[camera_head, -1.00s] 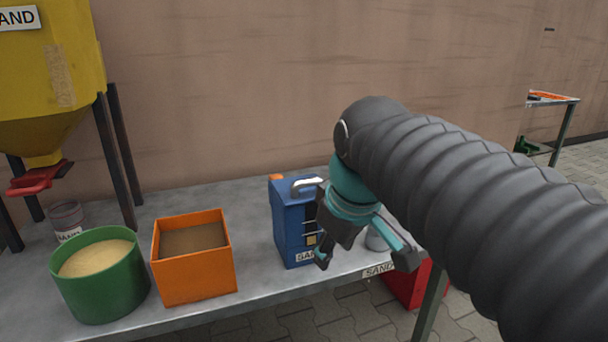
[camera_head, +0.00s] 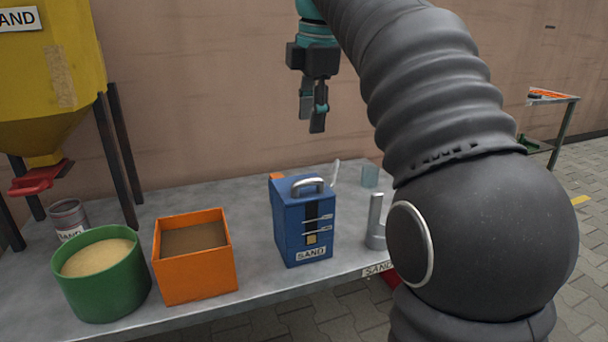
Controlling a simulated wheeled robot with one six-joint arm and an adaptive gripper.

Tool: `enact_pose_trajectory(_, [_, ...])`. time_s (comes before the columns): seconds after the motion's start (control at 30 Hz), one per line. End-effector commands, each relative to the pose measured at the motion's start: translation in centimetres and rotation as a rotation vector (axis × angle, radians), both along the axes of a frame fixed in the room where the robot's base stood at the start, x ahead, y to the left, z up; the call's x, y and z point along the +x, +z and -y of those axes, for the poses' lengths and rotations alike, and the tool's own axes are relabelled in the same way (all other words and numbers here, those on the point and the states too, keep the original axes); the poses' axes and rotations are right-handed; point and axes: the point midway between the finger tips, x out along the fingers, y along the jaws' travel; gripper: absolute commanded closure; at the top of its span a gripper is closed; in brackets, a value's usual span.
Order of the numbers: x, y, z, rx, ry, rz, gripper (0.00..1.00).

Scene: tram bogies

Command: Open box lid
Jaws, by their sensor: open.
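A blue box (camera_head: 303,222) with a grey handle on its lid and a SAND label on its front stands upright on the metal table. Its lid (camera_head: 300,187) looks closed. A small yellow patch and light bars show on its front. My gripper (camera_head: 315,127) is open and empty. It points down, well above the box and apart from it, in front of the wall.
An orange bin (camera_head: 195,254) with brown material and a green tub (camera_head: 100,274) of sand stand left on the table (camera_head: 230,310). A grey cylindrical object (camera_head: 376,225) stands right of the box, partly behind my arm. A yellow hopper (camera_head: 45,85) rises at left.

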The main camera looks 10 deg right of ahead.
Motion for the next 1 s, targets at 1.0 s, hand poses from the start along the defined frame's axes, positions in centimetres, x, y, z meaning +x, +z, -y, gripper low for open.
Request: enact_pose_trajectory(1.0, [2.5,-13.1,-0.3,0.001,-0.003,0.002,0.57])
